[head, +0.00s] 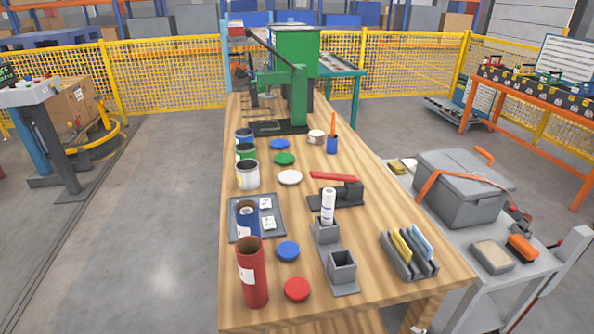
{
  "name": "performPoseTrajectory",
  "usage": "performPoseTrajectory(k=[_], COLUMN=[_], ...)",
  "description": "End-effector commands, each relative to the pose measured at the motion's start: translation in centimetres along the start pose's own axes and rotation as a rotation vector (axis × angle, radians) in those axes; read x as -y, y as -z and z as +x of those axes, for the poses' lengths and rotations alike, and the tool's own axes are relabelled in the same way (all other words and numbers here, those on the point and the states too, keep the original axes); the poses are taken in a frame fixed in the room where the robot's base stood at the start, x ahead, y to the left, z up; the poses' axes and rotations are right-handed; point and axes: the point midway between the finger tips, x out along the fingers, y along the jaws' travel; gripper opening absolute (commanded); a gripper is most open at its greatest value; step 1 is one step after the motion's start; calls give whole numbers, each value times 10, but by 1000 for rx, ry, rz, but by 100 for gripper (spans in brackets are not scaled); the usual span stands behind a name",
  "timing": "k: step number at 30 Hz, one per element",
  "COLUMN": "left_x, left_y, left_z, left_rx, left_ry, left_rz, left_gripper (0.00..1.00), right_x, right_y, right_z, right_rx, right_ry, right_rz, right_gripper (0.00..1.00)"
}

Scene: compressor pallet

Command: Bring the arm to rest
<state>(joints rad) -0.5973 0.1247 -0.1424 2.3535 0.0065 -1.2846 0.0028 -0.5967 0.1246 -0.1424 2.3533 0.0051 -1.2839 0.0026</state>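Neither of my grippers and no part of my arms shows in the head view. The wooden workbench (330,275) runs away from me through the middle of the view. I cannot tell where my arms are or whether my grippers hold anything.
A red tube (252,275), open cans, coloured lids, a grey tray (282,225), grey holders and a file rack (408,268) stand on the bench. A green machine (295,85) stands at its far end. A grey cart (510,285) with a toolbox (462,190) is at right.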

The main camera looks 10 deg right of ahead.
Motion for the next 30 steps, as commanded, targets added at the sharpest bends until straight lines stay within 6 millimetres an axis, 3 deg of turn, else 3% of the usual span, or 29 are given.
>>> performPoseTrajectory(k=[9, 15, 21, 30], left_x=[-79, -123, -137, -138], left_y=[22, 29, 32, 32], left_z=[34, 43, 43, 43], left_rx=[-211, -345, -403, -408], left_ry=[-139, -217, -244, -245], left_rz=[-174, -327, -399, -405], left_gripper=[42, 42, 42, 42], right_x=[80, 123, 138, 138], right_y=[22, 29, 31, 32], right_z=[34, 43, 43, 43], right_rx=[-210, -345, -402, -408], right_ry=[140, 218, 245, 246], right_rz=[175, 327, 399, 406], right_gripper=[55, 55, 55, 55])
